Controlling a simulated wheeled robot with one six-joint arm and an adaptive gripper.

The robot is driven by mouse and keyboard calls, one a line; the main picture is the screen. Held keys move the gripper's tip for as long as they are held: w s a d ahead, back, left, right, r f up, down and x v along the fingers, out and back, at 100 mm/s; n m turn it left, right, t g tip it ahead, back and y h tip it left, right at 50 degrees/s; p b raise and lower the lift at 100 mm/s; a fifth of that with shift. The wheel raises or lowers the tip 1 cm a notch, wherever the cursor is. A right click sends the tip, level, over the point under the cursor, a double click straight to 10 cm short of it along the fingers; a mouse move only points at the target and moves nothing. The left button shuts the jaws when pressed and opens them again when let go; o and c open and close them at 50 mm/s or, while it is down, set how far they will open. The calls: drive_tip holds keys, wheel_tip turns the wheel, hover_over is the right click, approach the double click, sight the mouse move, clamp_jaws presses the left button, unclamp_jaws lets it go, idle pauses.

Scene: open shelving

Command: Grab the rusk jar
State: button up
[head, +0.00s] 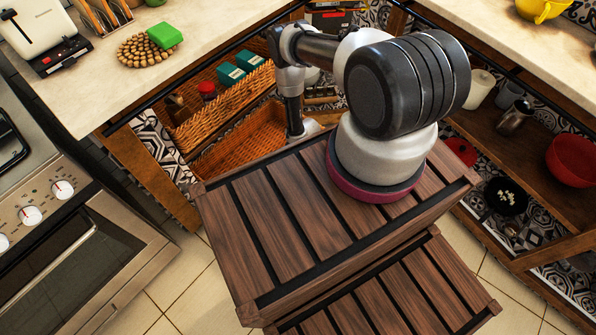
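I cannot make out a thing that is clearly the rusk jar. A small jar with a red lid (207,91) stands in the upper wicker basket on the left shelving; its contents are too small to tell. My arm reaches over the shelving, and its wrist points down beside the lower wicker basket. My gripper's fingers do not show; the wrist's lower end is by the slatted wooden top's far edge. Whether anything is held is hidden.
The lower basket (240,143) looks empty where visible. Countertops overhang the shelving. A red bowl (574,160) is on the right shelves. An oven (75,250) stands at left; tiled floor shows between.

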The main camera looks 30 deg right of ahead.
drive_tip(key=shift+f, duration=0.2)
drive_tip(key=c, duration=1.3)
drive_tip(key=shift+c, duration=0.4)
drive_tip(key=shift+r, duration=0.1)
